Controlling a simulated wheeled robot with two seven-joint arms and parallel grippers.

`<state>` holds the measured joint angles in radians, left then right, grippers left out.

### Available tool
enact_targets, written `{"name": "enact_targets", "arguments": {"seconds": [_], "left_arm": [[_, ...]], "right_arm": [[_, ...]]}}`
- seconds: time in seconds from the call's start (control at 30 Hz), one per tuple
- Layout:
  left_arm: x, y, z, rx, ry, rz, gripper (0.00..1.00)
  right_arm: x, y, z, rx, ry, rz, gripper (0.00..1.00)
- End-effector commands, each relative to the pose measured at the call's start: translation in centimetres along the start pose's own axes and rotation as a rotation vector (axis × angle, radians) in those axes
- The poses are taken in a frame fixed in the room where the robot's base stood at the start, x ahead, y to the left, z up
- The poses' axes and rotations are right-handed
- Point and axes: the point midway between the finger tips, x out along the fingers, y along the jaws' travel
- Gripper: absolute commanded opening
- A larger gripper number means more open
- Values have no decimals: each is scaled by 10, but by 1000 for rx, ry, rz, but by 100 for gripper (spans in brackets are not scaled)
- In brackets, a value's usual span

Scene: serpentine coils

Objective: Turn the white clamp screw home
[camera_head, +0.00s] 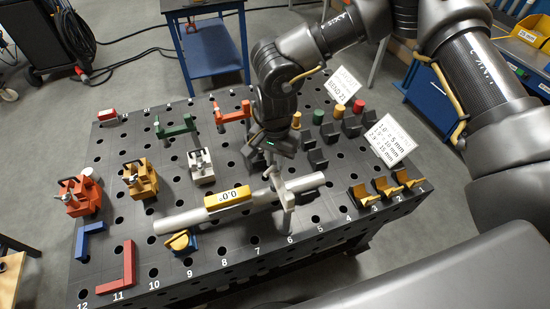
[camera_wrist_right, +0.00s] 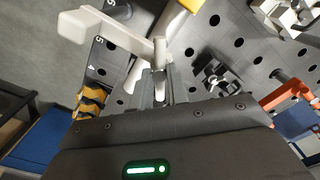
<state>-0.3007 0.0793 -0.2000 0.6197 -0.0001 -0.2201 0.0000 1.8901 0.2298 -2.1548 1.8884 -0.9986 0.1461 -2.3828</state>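My right gripper (camera_head: 274,152) comes down from above, over the top of the clamp. Its two grey fingers stand near each other with a pale part of the screw between them. Whether they press on it I cannot tell. My left gripper is not in view.
A yellow level (camera_head: 228,198) reading 0.0 sits on the tube. Red (camera_head: 80,195), yellow (camera_head: 139,180) and white (camera_head: 201,166) clamps stand at the left.

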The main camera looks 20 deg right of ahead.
Motion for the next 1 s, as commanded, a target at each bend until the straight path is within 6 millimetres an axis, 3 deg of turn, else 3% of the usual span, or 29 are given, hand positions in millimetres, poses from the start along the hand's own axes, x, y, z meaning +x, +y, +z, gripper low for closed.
{"name": "enact_targets", "arguments": {"seconds": [1.0], "left_arm": [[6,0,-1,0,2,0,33]], "right_arm": [[0,0,0,48,0,-2,0]]}}
